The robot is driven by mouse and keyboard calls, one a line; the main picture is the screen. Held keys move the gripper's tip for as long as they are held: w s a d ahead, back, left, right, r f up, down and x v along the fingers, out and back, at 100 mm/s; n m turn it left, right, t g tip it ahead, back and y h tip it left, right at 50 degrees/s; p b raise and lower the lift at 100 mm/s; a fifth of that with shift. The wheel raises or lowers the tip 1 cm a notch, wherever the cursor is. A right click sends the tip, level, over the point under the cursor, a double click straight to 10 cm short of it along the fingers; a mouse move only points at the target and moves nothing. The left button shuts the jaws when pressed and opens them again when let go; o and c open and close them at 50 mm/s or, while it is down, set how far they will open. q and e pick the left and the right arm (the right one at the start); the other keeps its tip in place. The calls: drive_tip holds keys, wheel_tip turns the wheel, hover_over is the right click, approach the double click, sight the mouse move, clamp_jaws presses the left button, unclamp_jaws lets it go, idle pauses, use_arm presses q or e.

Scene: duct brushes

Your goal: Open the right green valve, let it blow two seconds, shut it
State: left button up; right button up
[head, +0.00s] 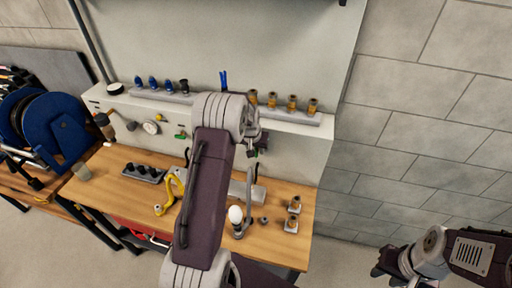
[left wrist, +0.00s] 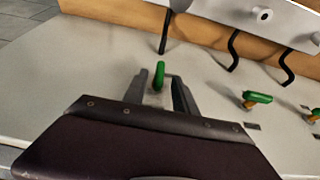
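In the left wrist view, a green valve handle (left wrist: 160,76) stands upright between the fingertips of my left gripper (left wrist: 160,93). The fingers are apart, with a gap on each side of the handle; I cannot tell whether either touches it. In the head view, my left gripper (head: 256,142) is at the right part of the panel's front and mostly hides this valve. A second green valve (head: 182,134) sits further left on the panel; it also shows in the left wrist view (left wrist: 257,97). My right gripper (head: 385,264) hangs low at the right, away from the panel, its fingers too small to read.
The grey panel (head: 320,150) rises behind the wooden bench (head: 270,238). A yellow hooked tool (head: 172,190), a white bulb-like piece (head: 235,214) and brass-topped fittings (head: 292,224) stand on the bench. A blue reel (head: 55,130) is at the left. Floor at the right is clear.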

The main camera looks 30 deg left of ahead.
use_arm(q)
drive_tip(key=shift+f, duration=0.1)
drive_tip(key=shift+d, duration=0.2)
drive_tip(key=shift+c, duration=0.3)
clamp_jaws()
